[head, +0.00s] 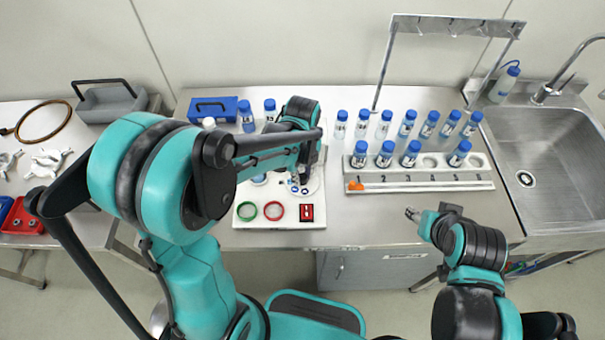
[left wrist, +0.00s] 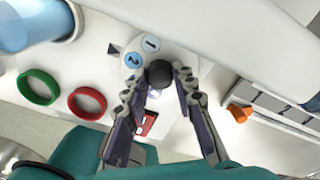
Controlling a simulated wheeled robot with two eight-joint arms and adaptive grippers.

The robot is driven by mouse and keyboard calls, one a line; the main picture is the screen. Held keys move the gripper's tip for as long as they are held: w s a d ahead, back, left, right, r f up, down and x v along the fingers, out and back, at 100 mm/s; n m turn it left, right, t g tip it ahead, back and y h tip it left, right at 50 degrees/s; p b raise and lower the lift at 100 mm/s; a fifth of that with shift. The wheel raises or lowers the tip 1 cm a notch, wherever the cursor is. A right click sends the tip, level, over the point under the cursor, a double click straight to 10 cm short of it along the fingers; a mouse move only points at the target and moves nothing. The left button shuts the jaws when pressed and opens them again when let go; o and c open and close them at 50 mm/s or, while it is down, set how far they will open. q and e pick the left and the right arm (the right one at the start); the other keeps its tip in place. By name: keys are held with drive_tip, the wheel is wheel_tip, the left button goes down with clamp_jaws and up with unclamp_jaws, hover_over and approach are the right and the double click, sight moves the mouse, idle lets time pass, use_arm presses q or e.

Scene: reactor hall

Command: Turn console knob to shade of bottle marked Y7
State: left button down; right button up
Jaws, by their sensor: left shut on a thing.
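The white console (head: 248,222) stands on the bench, mostly behind my left arm. My left gripper (head: 299,183) is over its dial. In the left wrist view, the gripper (left wrist: 161,80) has its fingers on both sides of the dark round knob (left wrist: 159,74) and is shut on it. Light discs marked 1 (left wrist: 150,43) and 2 (left wrist: 133,60) show beside the knob; the other side of the dial is hidden. Several blue-capped bottles (head: 361,155) stand in and behind a white rack (head: 420,185). Their labels are too small to read, so I cannot tell which is Y7. My right gripper (head: 412,213) is near the bench's front edge.
A green ring (head: 246,211), a red ring (head: 274,210) and a red switch (head: 306,212) are on the console front. An orange slider (head: 355,186) sits on the numbered rack. A sink (head: 545,150) is at right. A blue box (head: 213,108) stands at back left.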

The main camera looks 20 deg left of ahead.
sight(302, 176)
idle(0.4)
use_arm(q)
drive_tip(key=c, duration=1.2)
unclamp_jaws()
wheel_tip(302, 176, up, 12)
